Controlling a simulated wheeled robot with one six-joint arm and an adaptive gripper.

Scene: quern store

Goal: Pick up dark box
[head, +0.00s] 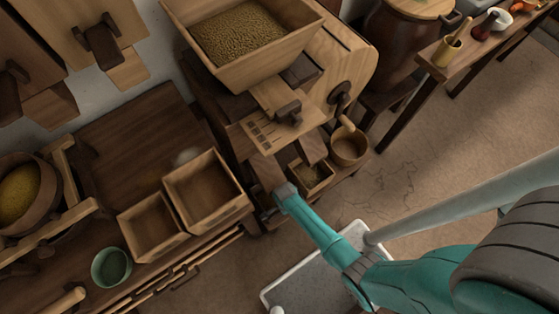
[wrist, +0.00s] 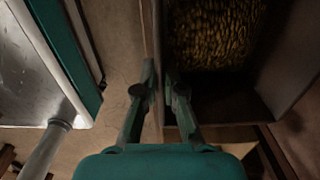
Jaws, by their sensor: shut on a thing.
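The dark box (wrist: 268,105) fills the upper right of the wrist view, with yellow-brown grain (wrist: 212,35) inside. My gripper (wrist: 160,85) is shut on the box's near wall, one finger on the inner side and one outside. In the head view, the small box (head: 312,176) with grain sits low at the foot of the wooden mill, right of my arm's teal end (head: 286,194). My fingertips are hard to make out there. I cannot tell whether the box is raised off its support.
The mill's tray and hopper (head: 243,32) overhang the box. A round wooden tub (head: 349,146) stands close to its right. Two open wooden boxes (head: 205,190) and a green bowl (head: 111,267) are on the left bench. Open floor (head: 440,150) lies to the right.

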